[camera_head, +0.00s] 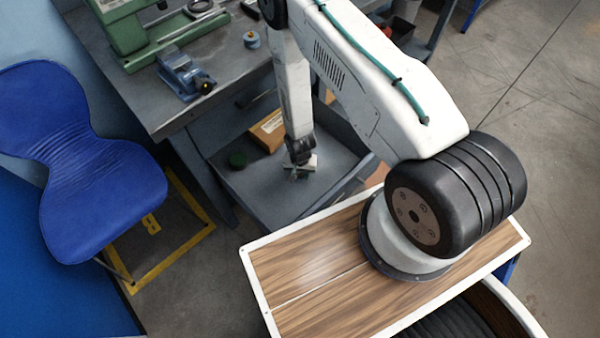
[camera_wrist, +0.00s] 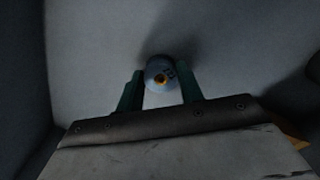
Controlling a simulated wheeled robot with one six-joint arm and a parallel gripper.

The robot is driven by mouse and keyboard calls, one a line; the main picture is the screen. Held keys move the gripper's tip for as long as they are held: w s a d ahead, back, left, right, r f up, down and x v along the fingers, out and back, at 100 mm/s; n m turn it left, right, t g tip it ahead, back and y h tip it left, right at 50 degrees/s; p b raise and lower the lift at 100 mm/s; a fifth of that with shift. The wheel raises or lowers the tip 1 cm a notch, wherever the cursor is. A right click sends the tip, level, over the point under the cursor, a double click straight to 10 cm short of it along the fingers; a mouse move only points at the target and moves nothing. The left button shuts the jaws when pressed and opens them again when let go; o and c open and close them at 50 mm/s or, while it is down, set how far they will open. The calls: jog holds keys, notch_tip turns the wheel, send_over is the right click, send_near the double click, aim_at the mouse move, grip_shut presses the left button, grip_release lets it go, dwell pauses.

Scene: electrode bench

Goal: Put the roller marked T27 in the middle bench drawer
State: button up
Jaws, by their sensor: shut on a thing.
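My gripper (camera_head: 299,172) is low inside an open grey bench drawer (camera_head: 225,180), over its floor. In the wrist view my gripper's two green fingers (camera_wrist: 160,82) are shut on a small pale blue roller (camera_wrist: 158,68) with a yellow-orange centre. Dark marks show on the roller's end, but I cannot read them fully. The pale drawer floor lies behind the roller; I cannot tell whether the roller touches it. In the head view the roller is too small to make out at the gripper.
The drawer also holds a dark green round thing (camera_head: 237,158) and a brown box (camera_head: 268,130). On the bench (camera_head: 225,70) stand a blue vise (camera_head: 185,75), a green machine (camera_head: 125,30) and a blue-grey roller-like thing (camera_head: 251,39). A blue chair (camera_head: 90,160) stands at left.

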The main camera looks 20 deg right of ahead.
jog(key=o, duration=1.1)
notch_tip(320, 180, up, 12)
notch_tip(320, 180, up, 36)
jog(key=n, duration=0.3)
send_over(300, 175)
jog(key=d, duration=0.2)
jog(key=s+r+n+t, duration=0.1)
jog(key=s+r+n, duration=0.2)
jog(key=s+r, duration=1.5)
jog(key=s+d, duration=0.1)
jog(key=s, duration=0.2)
jog(key=shift+r, duration=0.1)
